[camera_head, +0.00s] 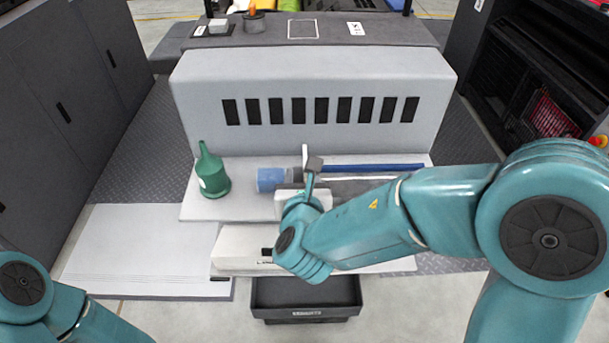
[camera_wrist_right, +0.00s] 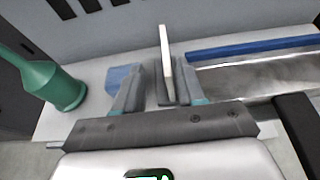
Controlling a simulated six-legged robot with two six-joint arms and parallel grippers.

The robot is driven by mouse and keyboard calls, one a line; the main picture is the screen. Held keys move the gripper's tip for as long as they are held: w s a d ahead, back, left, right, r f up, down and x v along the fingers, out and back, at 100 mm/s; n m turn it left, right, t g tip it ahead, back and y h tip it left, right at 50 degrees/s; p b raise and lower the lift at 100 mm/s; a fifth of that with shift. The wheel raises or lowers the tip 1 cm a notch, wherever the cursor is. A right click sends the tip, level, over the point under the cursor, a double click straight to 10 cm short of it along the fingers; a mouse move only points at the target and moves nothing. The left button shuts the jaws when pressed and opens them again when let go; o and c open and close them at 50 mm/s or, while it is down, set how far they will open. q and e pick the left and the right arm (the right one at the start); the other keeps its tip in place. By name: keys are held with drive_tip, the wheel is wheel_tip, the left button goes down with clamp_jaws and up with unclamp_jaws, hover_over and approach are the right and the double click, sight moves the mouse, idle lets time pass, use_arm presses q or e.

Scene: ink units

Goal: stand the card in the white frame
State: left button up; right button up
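A thin white card (camera_head: 305,154) stands upright on the light grey ledge, seen nearly edge-on. It also shows in the right wrist view (camera_wrist_right: 166,62). My right gripper (camera_head: 314,166) is at the ledge, reaching toward the card. In the wrist view its fingers are apart, with the card between them, close to the right finger and with a gap to the left one. The card's lower end is partly hidden. A white square outline (camera_head: 303,29) on the dark top surface at the back is the likely white frame; it is empty. My left gripper is out of view.
A green bottle (camera_head: 211,171) stands left on the ledge, with a blue cylinder (camera_head: 270,179) near my right gripper. A blue bar (camera_head: 372,168) lies to the right. A grey slotted housing (camera_head: 312,85) rises between ledge and back top. A black tray (camera_head: 306,296) is in front.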

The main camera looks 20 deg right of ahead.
sight(305, 160)
drive_tip(key=x, duration=0.7)
drive_tip(key=shift+s+d+r, duration=0.1)
drive_tip(key=shift+d+r, duration=0.05)
drive_tip(key=shift+d, duration=0.25)
clamp_jaws()
